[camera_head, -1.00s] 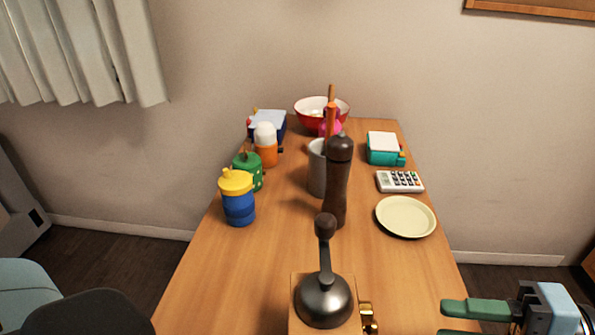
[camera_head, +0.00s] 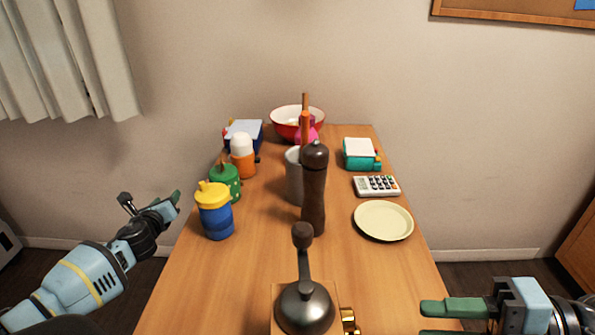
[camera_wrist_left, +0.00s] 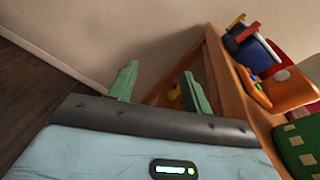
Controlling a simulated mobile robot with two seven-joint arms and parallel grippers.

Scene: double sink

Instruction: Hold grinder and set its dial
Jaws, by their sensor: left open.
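A hand-crank grinder (camera_head: 306,306) stands at the near end of the table, cut off by the bottom of the head view. It has a wooden box, a dark metal dome and a crank with a brown knob. A brass dial (camera_head: 349,320) sits on its right side. My left gripper (camera_head: 170,203) is open and empty, left of the table and well away from the grinder; its green fingers show apart in the wrist view (camera_wrist_left: 158,82). My right gripper (camera_head: 432,319) is open and empty, right of the grinder, with its green fingers pointing left.
A tall brown pepper mill (camera_head: 314,190) stands behind the grinder, before a grey utensil holder (camera_head: 293,178). A blue cup with yellow lid (camera_head: 215,212) and green container (camera_head: 226,183) line the left edge. A plate (camera_head: 383,221) and calculator (camera_head: 376,186) lie right.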

